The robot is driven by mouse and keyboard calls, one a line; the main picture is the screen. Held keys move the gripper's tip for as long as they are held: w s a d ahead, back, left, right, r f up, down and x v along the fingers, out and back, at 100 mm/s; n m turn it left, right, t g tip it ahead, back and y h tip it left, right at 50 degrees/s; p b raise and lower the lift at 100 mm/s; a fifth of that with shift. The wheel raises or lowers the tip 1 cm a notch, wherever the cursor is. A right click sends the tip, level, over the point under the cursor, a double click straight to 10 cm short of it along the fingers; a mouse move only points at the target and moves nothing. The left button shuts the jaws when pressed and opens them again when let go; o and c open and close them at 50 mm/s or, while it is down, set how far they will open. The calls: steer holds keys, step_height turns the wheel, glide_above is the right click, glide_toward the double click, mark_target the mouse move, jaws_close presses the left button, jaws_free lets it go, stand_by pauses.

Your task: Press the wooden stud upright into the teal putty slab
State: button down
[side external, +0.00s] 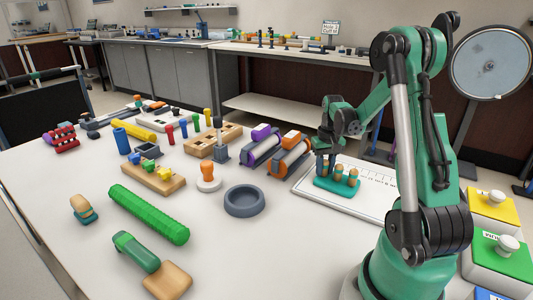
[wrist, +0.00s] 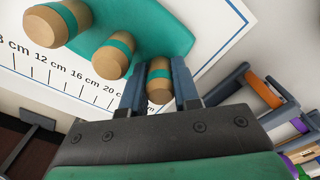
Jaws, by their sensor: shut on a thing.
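The teal putty slab (side external: 335,186) lies on the white ruled board at the table's right side; it fills the upper middle of the wrist view (wrist: 165,25). My gripper (wrist: 157,76) is shut on a wooden stud (wrist: 158,88) with a teal band, one finger on each side. In the side view my gripper (side external: 322,152) is low over the slab's left end. The held stud looks roughly upright there. Its lower end is hard to make out, so I cannot tell how deep it sits. Two similar studs (wrist: 112,55) (wrist: 60,22) stand in the slab beside it.
The white ruled board (side external: 310,190) lies under the slab. Orange-and-grey and purple-and-grey cylinders (side external: 290,155) lie close to the left of my gripper. A dark round bowl (side external: 245,201) and a green ridged roller (side external: 150,213) are farther left.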

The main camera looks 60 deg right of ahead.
steer(key=c, duration=0.6)
jaws_free()
steer(key=shift+o, duration=0.2)
step_height(320, 180, up, 13)
steer(key=shift+f, duration=0.2)
steer(key=shift+a, duration=0.1)
steer(key=w+a+f+n+t, duration=0.1)
steer(key=w+a+n+t, duration=0.1)
steer(key=a, duration=1.1)
steer(key=w+a+n+t, duration=0.2)
steer(key=a+n+t, duration=0.3)
steer(key=a, duration=0.9)
steer(key=shift+f+n, duration=0.35)
steer(key=shift+n, duration=0.65)
